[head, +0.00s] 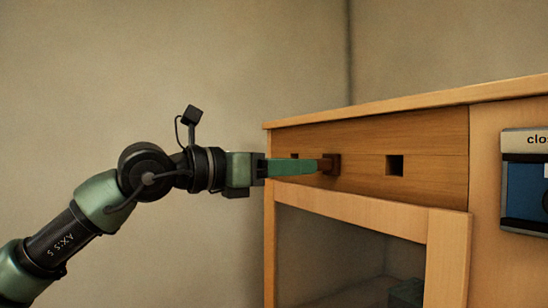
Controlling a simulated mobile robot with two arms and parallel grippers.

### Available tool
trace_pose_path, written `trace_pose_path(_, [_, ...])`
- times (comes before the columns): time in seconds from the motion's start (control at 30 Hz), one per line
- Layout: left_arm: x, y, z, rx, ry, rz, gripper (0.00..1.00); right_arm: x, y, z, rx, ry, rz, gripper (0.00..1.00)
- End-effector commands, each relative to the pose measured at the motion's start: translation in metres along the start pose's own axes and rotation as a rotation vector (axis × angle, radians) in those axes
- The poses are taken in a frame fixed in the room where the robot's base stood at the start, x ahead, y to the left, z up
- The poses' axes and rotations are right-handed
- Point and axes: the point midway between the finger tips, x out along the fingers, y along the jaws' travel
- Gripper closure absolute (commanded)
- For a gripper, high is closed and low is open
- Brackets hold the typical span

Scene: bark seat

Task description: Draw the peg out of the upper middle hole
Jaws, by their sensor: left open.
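A dark brown square peg (333,164) sticks out of the middle of the upper wooden panel (434,142), between two dark square holes. My left gripper (318,166) comes in from the left with green fingers pointing at the peg. It is open, and its fingertips reach the near left side of the peg in the picture. The fingers overlap each other in this view, so I cannot tell whether they touch the peg or stand on both sides of it. The hole behind the peg is hidden. My right gripper is not in view.
An empty square hole (395,165) is right of the peg; another hole (294,155) at left is partly covered by my gripper. Below is a framed opening with a dark green object (406,292) inside. A sign (526,180) is at far right. The left wall side is clear.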

Motion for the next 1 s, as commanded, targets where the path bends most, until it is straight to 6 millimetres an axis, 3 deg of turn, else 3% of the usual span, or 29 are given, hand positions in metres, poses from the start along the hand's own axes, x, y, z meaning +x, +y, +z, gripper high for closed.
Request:
trace_pose_path(0.13, [0.019, 0.0, 0.003, -0.002, 0.002, -0.002, 0.53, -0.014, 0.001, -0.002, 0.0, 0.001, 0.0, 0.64])
trace_pose_path(0.5, [0.054, -0.001, 0.001, 0.0, 0.0, -0.002, 0.53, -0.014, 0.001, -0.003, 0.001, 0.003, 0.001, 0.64])
trace_pose_path(0.97, [0.061, 0.0, 0.0, 0.0, 0.0, -0.001, 0.53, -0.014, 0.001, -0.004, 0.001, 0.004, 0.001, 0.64])
trace_pose_path(1.0, [0.061, 0.0, 0.0, 0.0, 0.0, -0.001, 0.64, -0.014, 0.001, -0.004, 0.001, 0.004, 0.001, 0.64])
